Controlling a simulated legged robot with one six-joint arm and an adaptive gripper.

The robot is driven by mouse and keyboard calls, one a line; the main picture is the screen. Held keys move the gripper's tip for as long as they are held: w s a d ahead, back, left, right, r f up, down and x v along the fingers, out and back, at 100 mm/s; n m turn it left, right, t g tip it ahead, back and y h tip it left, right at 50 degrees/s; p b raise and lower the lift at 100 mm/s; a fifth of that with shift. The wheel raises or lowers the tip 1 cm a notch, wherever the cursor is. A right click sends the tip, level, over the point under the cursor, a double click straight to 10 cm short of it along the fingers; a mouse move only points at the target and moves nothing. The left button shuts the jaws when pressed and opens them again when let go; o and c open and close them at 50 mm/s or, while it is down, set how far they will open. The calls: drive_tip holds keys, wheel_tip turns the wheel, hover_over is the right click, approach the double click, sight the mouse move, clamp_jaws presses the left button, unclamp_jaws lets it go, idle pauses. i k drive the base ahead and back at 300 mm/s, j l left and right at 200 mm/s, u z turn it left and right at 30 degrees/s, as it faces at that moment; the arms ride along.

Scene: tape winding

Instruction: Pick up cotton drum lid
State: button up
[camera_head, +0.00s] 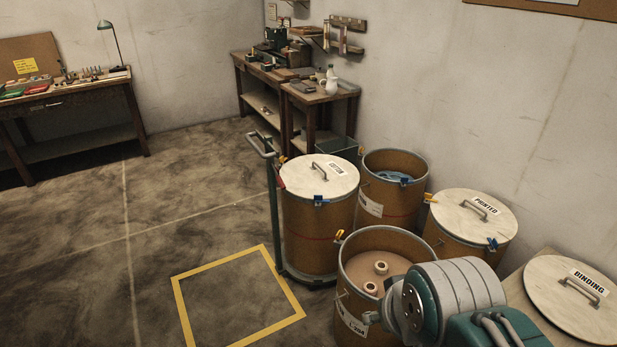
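Part of my arm, white and teal, shows at the lower right, apart from the lid. I cannot make out my gripper's fingers.
An open drum (388,243) in front holds two spools. Another open drum (412,170) behind contains something blue. Lids marked PRINTED (462,219) and BINDING (550,290) are at the right. A yellow floor square (182,308) is empty; workbenches line the back.

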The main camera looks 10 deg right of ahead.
sight(305, 176)
drive_tip(key=i+j+z, duration=0.1)
drive_tip(key=j, duration=0.25)
drive_tip(key=i+j+z, duration=0.1)
drive_tip(key=i+j, duration=0.15)
drive_tip(key=i+j+z, duration=0.1)
drive_tip(key=j, duration=0.35)
drive_tip(key=i+j+z, duration=0.1)
drive_tip(key=j, duration=0.3)
drive_tip(key=i+j+z, duration=0.15)
drive_tip(key=j, duration=0.25)
drive_tip(key=i+j+z, duration=0.25)
drive_tip(key=i+j, duration=0.35)
drive_tip(key=i+j+z, duration=0.2)
drive_tip(key=i+j, duration=0.35)
drive_tip(key=j, duration=0.15)
drive_tip(key=i+j+z, duration=0.15)
drive_tip(key=i+j, duration=0.35)
drive_tip(key=i, duration=0.15)
